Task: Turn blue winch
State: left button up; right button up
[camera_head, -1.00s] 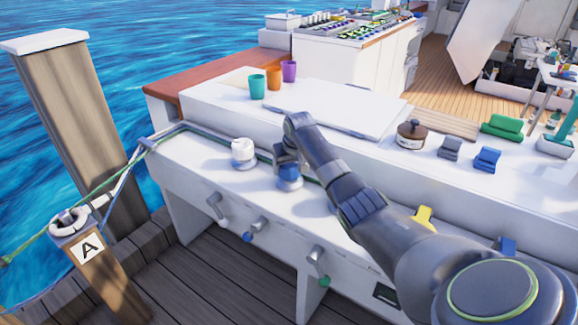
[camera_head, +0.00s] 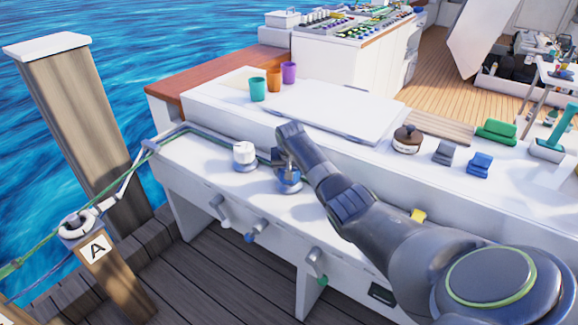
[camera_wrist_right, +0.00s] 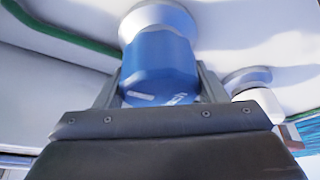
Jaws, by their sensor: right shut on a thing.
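The blue winch (camera_head: 288,181) stands on the white counter, partly hidden behind my right gripper. In the right wrist view the blue winch (camera_wrist_right: 160,68) fills the space between the two fingers of my right gripper (camera_wrist_right: 160,85), with its pale grey base beyond. My right gripper (camera_head: 285,163) is shut on the winch from above in the head view. A white winch (camera_head: 245,155) stands just left of it, and it also shows at the right of the wrist view (camera_wrist_right: 260,98). My left gripper is not in view.
Crank handles (camera_head: 257,230) stick out of the counter's front. A green rope (camera_head: 200,128) runs along the counter to a post marked A (camera_head: 97,248). Cups (camera_head: 273,80), a brown-topped pot (camera_head: 407,139) and coloured clamps (camera_head: 480,163) sit on the upper ledge.

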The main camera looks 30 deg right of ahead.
jog(key=shift+r+m+p, duration=0.25)
jog(key=shift+m+p, duration=0.4)
jog(key=shift+m, duration=0.05)
jog(key=shift+f+m+g+h, duration=0.15)
jog(key=shift+m+g+h, duration=0.2)
jog(key=shift+m, duration=0.35)
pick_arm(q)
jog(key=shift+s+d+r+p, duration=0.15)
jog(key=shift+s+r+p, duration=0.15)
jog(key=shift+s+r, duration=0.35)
pick_arm(e)
jog(key=shift+m+g+h, duration=0.25)
jog(key=shift+m, duration=0.65)
jog(key=shift+f, duration=0.1)
jog(key=o, duration=1)
